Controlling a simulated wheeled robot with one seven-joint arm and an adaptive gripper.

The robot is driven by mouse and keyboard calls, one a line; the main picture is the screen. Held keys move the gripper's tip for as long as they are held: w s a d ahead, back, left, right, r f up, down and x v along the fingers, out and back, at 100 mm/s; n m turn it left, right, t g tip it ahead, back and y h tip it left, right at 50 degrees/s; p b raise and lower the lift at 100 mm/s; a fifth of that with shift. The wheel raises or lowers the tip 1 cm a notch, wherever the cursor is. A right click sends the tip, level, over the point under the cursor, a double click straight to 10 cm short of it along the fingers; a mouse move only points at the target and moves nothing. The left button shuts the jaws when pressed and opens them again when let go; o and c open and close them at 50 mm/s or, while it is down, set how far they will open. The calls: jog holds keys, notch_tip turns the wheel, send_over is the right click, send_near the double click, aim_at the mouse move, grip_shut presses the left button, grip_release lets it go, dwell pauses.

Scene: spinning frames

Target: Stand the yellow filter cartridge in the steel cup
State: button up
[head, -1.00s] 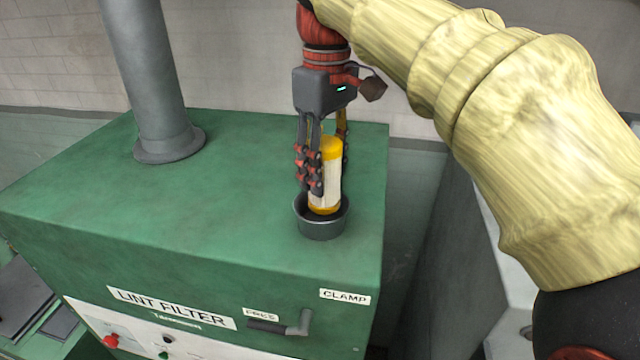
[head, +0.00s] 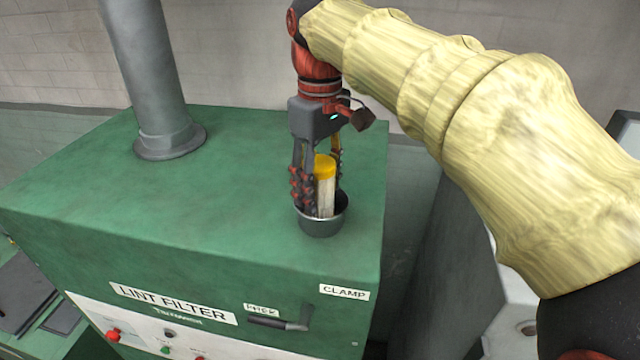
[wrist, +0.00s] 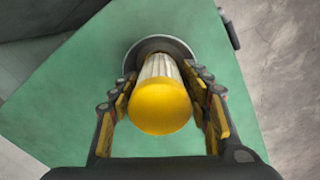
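The filter cartridge (head: 325,192) has a yellow cap and a pale, ribbed body. It stands about upright with its lower end inside the steel cup (head: 321,228), on top of the green machine. The cup wall hides its bottom, so I cannot tell if it touches the cup floor. My gripper (head: 320,190) points down with its fingers on both sides of the cartridge, seemingly shut on its body. In the wrist view the yellow cap (wrist: 160,106) lies between the fingers, and the cup rim (wrist: 160,42) shows behind the body.
The green lint filter machine (head: 240,185) has a clear top around the cup. A grey pipe (head: 155,80) rises at its back left. A grey lever (head: 285,322) sits on the front, near a CLAMP label (head: 344,292). The machine's right edge is close to the cup.

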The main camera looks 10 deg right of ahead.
jog(key=shift+o, duration=1.4)
jog(key=shift+r, duration=0.15)
notch_tip(320, 180, up, 12)
jog(key=shift+r, duration=0.1)
